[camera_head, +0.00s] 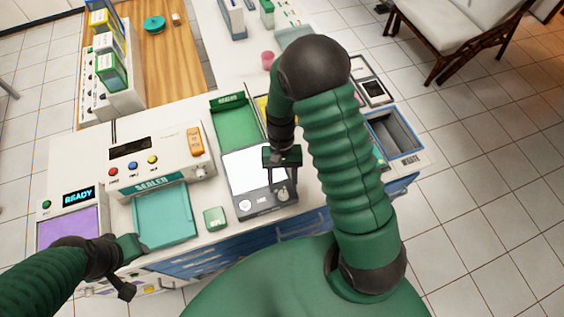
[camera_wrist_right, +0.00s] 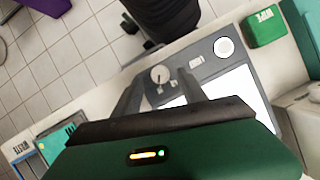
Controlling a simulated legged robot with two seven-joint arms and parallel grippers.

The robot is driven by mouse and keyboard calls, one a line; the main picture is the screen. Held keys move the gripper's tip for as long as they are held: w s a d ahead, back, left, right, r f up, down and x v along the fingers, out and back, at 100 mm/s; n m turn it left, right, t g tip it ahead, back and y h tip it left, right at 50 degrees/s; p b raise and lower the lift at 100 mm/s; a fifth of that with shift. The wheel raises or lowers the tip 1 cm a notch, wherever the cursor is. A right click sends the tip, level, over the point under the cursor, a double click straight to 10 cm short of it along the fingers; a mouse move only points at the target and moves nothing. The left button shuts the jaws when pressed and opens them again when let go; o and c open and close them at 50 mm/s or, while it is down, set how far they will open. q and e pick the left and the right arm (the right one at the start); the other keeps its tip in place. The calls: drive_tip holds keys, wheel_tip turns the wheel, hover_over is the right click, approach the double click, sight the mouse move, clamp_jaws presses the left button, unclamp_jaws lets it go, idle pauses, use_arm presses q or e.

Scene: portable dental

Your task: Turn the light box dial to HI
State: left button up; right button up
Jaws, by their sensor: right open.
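The light box (camera_head: 240,206) is a dark grey box with a glowing white panel, in the middle of the counter. Its round dial (camera_head: 283,194) is at its front right corner; in the right wrist view the dial (camera_wrist_right: 160,74) is pale with a dark pointer mark. Its setting labels are too small to read. My right gripper (camera_head: 284,182) is over the light box, pointing down. Its open fingers (camera_wrist_right: 160,82) lie on either side of the dial in the wrist view; contact cannot be told. My left gripper (camera_head: 128,268) is at the counter's front left; its jaw opening is unclear.
A round white button (camera_wrist_right: 224,47) is on the same panel. A small green box (camera_head: 215,218) sits left of the light box. The sealer (camera_head: 155,165) and teal tray (camera_head: 165,216) are farther left. A green tray (camera_head: 237,125) stands behind, a blue-rimmed bin (camera_head: 394,134) right.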

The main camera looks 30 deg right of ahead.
drive_tip(key=b+v, duration=0.1)
drive_tip(key=v, duration=1.3)
drive_tip(key=shift+r, duration=0.1)
